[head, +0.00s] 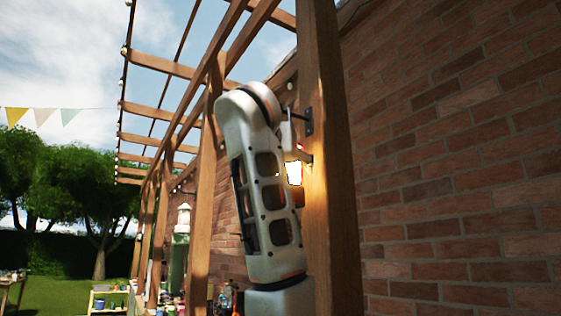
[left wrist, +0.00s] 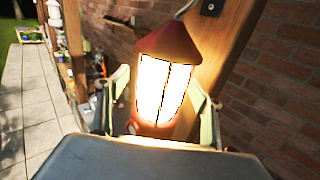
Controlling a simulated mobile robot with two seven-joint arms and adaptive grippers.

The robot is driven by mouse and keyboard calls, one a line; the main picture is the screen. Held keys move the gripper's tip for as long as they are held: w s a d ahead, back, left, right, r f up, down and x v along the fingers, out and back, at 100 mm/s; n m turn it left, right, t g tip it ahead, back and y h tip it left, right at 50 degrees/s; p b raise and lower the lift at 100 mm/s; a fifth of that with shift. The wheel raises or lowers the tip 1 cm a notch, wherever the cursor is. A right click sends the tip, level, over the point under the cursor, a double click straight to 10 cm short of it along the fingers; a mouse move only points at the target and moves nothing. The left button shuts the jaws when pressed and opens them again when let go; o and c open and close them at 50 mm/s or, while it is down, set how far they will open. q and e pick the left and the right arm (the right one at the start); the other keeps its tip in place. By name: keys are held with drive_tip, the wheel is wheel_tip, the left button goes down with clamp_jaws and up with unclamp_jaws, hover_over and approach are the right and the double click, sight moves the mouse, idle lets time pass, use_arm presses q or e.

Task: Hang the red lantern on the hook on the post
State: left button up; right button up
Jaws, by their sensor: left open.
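The red lantern (left wrist: 166,75) glows in the left wrist view, with a red cone top and a bright glass body. It stands between the two fingers of my left gripper (left wrist: 157,98), which is open; I cannot tell whether they touch it. A thin grey piece rises from its top towards the post (left wrist: 228,35) and leaves the picture, so its upper end is hidden. In the head view the lit lantern (head: 293,174) shows beside the wooden post (head: 332,160), partly behind my left arm. A dark bracket (head: 308,121) is on the post above it. My right gripper is not in view.
A brick wall (head: 460,170) fills the right side, close behind the post. Wooden pergola posts and beams (head: 203,200) run back on the left. A low shelf with pots (head: 107,298) stands far off on the grass. Paving (left wrist: 32,95) lies open at left in the wrist view.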

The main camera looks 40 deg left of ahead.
use_arm(q)
drive_tip(key=v, duration=1.1)
drive_tip(key=shift+s+d, duration=0.15)
drive_tip(key=shift+s, duration=0.15)
